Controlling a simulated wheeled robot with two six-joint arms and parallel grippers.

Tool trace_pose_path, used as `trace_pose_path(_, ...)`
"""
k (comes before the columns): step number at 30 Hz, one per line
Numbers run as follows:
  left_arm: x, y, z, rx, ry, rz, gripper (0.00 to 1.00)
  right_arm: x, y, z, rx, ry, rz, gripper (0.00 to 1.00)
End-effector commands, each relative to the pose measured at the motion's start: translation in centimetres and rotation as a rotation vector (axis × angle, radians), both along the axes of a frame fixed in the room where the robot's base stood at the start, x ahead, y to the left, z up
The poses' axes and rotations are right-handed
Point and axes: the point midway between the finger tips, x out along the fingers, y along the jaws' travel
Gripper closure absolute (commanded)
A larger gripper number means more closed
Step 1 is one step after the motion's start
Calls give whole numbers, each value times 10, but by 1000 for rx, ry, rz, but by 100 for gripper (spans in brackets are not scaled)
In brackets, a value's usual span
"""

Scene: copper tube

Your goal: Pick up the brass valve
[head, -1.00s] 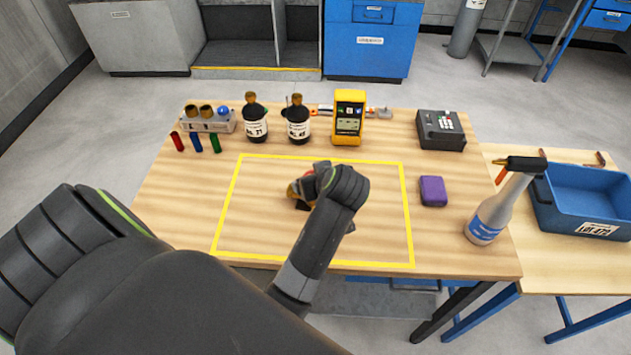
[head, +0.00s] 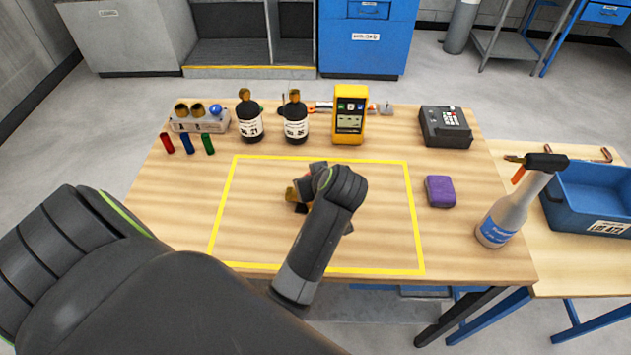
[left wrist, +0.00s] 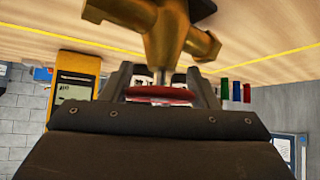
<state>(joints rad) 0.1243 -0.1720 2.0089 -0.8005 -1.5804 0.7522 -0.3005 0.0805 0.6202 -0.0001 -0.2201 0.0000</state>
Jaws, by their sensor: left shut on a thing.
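The brass valve (left wrist: 172,35) has a gold body with several ports and a red handle (left wrist: 160,93). In the left wrist view it hangs in from the top edge, its stem between my fingers. My left gripper (left wrist: 163,88) is shut on the valve at the red handle. In the head view a brass end of the valve (head: 292,195) shows just left of my left gripper (head: 312,190), inside the yellow outline; my wrist hides the rest. I cannot tell whether the valve touches the table. My right gripper is not in view.
On the wooden table (head: 185,220) stand two dark bottles (head: 295,122), a yellow meter (head: 349,118), a black keypad box (head: 446,128), a purple block (head: 440,191) and a spray bottle (head: 505,215). A blue bin (head: 585,205) is at right. The yellow-outlined area around the valve is clear.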

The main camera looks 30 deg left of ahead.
Motion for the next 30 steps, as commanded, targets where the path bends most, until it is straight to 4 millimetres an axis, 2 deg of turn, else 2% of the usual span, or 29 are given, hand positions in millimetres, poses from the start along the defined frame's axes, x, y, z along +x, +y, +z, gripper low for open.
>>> trace_pose_path(1, 0, 0, 0, 0, 2, 0, 75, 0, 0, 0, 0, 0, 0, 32)
trace_pose_path(7, 0, 0, -1, 0, 2, 0, 100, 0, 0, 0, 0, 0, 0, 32)
trace_pose_path(19, 1, 0, 6, 2, -4, -1, 100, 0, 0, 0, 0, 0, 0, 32)
trace_pose_path(23, 1, 0, 25, 2, -7, 1, 100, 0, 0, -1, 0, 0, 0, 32)
trace_pose_path(30, 2, 1, 72, 3, -10, 1, 100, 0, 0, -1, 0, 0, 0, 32)
